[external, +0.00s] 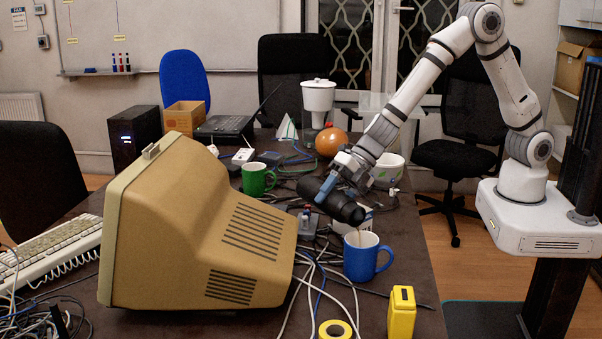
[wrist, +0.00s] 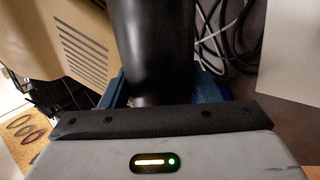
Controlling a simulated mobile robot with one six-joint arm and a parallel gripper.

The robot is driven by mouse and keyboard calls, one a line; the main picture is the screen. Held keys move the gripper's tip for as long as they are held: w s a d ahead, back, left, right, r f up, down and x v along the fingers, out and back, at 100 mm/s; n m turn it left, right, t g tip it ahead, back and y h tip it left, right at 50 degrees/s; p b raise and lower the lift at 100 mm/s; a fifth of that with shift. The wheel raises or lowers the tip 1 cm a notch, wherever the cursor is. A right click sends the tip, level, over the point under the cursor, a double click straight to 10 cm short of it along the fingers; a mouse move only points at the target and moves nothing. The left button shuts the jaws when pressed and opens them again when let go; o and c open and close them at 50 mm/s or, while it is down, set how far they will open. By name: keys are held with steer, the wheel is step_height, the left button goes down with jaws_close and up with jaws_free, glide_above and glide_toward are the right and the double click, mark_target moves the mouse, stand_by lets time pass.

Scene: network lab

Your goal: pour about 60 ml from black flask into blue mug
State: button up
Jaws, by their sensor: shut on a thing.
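The black flask (external: 345,207) is held tilted, its mouth end pointing down and to the right over the blue mug. My gripper (external: 325,190) is shut on the flask's body. A thin brownish stream shows between the flask's mouth and the mug. The blue mug (external: 362,258) stands upright on the table, its handle to the right; the level inside is hidden. In the wrist view the flask (wrist: 158,50) fills the upper middle, with blue finger parts on both sides of it.
A beige monitor (external: 200,230) stands close on the left. A green mug (external: 257,179), a white bowl (external: 387,170) and an orange ball (external: 331,141) stand behind. Cables (external: 312,280) run beside the blue mug.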

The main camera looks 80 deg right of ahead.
steer(key=shift+r+p, duration=0.1)
steer(key=shift+p, duration=0.5)
steer(key=shift+d+f+m+g+y+p, duration=0.15)
steer(key=shift+f+m+g+y+p, duration=0.2)
steer(key=shift+p, duration=0.8)
steer(key=p, duration=0.2)
steer(key=shift+w+d+r+g+y+p, duration=0.1)
steer(key=shift+w+d+g+y+p, duration=0.05)
steer(key=shift+w+g+y+p, duration=0.2)
steer(key=shift+s, duration=0.2)
steer(key=shift+w+d+r+m+y+p, duration=0.15)
steer(key=shift+d+r+m+y+p, duration=0.15)
steer(key=shift+p, duration=0.8)
steer(key=shift+a+f, duration=0.1)
steer(key=shift+f, duration=0.1)
